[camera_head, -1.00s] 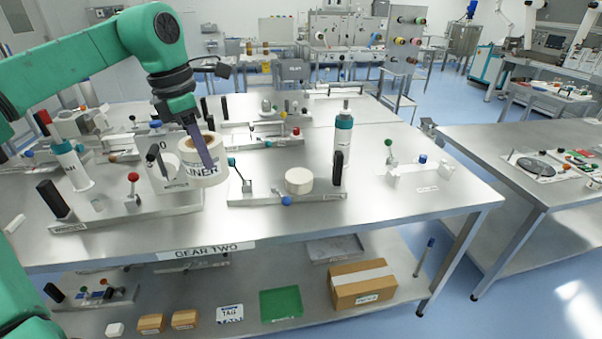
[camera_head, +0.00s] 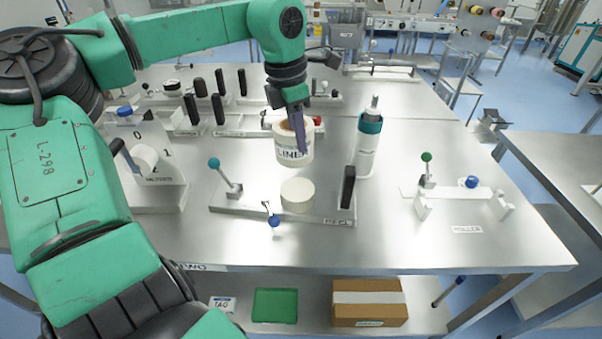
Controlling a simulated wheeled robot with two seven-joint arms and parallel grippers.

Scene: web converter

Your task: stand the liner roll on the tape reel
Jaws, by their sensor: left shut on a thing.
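The liner roll (camera_head: 290,151) is a white roll with a brown core and the printed word LINER. My left gripper (camera_head: 299,132) is shut on it from above, with one purple-grey finger showing down its near right side. The roll hangs upright. A short cream cylinder, which looks like the tape reel (camera_head: 297,197), sits on a metal fixture plate just below the roll in the picture. A gap shows between them, but the exact alignment in depth is hard to tell. My right gripper is not in view.
The fixture plate (camera_head: 245,207) carries a teal-knobbed lever (camera_head: 226,175), a blue-knobbed lever (camera_head: 273,221) and a black upright handle (camera_head: 348,187). A white holder (camera_head: 447,192) is further right. Bare steel table lies in front.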

